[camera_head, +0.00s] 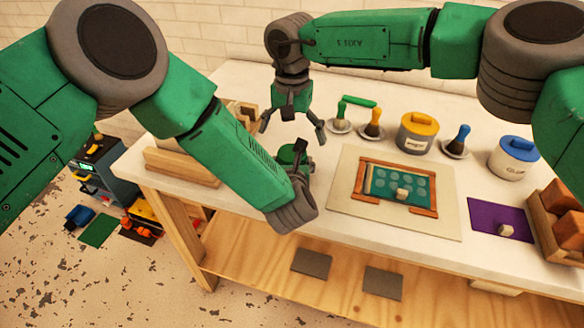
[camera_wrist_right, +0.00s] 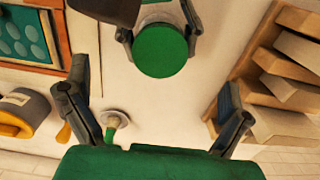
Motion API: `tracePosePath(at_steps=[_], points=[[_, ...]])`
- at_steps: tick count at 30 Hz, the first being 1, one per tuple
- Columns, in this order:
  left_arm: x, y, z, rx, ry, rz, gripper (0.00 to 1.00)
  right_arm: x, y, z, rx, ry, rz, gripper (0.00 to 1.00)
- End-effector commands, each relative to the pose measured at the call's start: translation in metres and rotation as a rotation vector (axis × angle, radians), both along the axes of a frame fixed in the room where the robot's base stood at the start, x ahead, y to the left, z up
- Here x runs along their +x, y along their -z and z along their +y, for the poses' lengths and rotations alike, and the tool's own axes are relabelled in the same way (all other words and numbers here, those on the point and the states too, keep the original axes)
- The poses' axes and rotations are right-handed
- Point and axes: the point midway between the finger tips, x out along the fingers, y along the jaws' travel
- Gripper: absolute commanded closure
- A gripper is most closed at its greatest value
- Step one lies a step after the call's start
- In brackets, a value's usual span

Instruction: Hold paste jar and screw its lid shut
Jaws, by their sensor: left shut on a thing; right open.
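A round green-topped jar (camera_head: 287,155) is at the table's front left, mostly hidden behind my left gripper (camera_head: 298,160). My left gripper is shut on it from the sides. In the right wrist view, the jar's top is a plain green disc (camera_wrist_right: 162,48) between the left gripper's fingers (camera_wrist_right: 160,30). I cannot tell whether this disc is a lid or the jar's contents. My right gripper (camera_head: 292,130) points down behind and above the jar, open and empty. Its spread fingers also show in the right wrist view (camera_wrist_right: 157,108), with the disc farther up the picture.
A yellow-lidded jar (camera_head: 417,134) and a blue-lidded jar (camera_head: 513,160) stand right. A framed stencil board (camera_head: 440,222) lies at the front middle. Wooden racks (camera_head: 180,167) stand left.

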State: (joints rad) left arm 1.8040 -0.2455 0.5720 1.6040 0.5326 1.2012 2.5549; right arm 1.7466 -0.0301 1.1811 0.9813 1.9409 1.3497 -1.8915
Motion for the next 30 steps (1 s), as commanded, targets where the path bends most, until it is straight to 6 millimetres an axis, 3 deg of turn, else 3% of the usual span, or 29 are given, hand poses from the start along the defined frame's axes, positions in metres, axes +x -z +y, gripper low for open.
tracePosePath(at_steps=[5, 18, 24, 30], points=[[0.0, 0.0, 0.0, 0.0, 0.0, 0.0, 1.0, 0.001, -0.019, 0.0, 0.001, 0.0, -0.003, 0.0], [0.0, 0.0, 0.0, 0.0, 0.0, 0.0, 1.0, 0.002, -0.104, 0.0, 0.001, 0.0, -0.001, 0.0], [0.0, 0.0, 0.0, 0.0, 0.0, 0.0, 1.0, 0.002, -0.117, 0.0, 0.0, 0.0, 0.001, 0.0], [0.0, 0.0, 0.0, 0.0, 0.0, 0.0, 1.0, 0.002, -0.119, 0.0, 0.0, 0.0, 0.001, 0.0]])
